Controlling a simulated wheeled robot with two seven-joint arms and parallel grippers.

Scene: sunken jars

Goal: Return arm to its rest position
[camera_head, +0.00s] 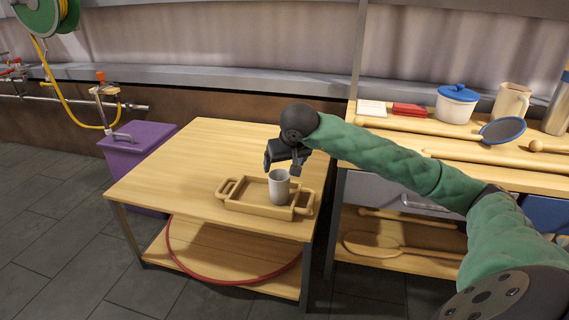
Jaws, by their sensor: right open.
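My right arm comes in from the right, covered in green padding. Its black gripper (283,167) is above a wooden tray and points down, with its fingers apart and nothing visible between them. A pale grey cup (279,190) stands upright in the tray, just below the gripper; whether a finger touches its rim I cannot tell. The wooden tray (237,203) has a handle at each end and lies near the front right edge of the small wooden table (180,165). My left gripper does not show.
A counter on the right holds a blue-lidded pot (456,106), a beige mug (511,101), a red block (410,110) and long wooden utensils. A purple bin (136,150) stands behind the table at left. A red hoop (235,284) lies on the lower shelf. The table's left part is clear.

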